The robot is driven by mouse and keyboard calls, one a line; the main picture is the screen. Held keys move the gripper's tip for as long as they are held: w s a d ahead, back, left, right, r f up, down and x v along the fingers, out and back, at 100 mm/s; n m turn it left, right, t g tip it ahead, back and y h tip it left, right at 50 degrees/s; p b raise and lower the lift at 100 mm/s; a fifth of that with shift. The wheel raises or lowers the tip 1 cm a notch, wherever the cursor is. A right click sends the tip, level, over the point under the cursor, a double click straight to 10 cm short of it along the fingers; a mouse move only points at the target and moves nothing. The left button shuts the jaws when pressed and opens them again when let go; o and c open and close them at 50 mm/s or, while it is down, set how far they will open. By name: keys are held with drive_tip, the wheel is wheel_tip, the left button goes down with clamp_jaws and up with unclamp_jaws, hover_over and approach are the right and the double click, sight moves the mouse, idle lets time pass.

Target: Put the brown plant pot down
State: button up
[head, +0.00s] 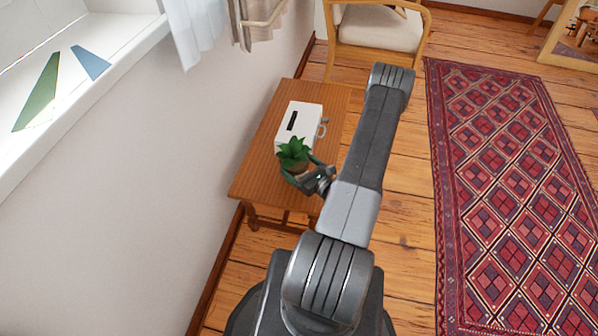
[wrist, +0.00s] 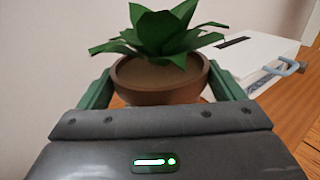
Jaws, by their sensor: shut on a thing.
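The brown plant pot (wrist: 160,84) holds a green leafy plant and sits upright between the two green fingers of my gripper (wrist: 158,92). In the head view the pot (head: 297,169) is mostly covered by its leaves, and my gripper (head: 305,172) reaches it from the right, shut around it. The pot is over the front part of a small wooden table (head: 258,180). I cannot tell whether its base touches the table top.
A white box (head: 299,118) with a dark slot and a grey handle stands on the table just behind the pot. The wall is close on the left. A cushioned wooden chair (head: 380,28) stands beyond the table. A red patterned rug (head: 505,180) lies right.

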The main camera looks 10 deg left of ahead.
drive_tip(key=shift+f+b, duration=0.3)
drive_tip(key=shift+f, duration=1.6)
drive_tip(key=shift+f, duration=0.15)
drive_tip(key=o, duration=1.3)
drive_tip(key=v, duration=1.2)
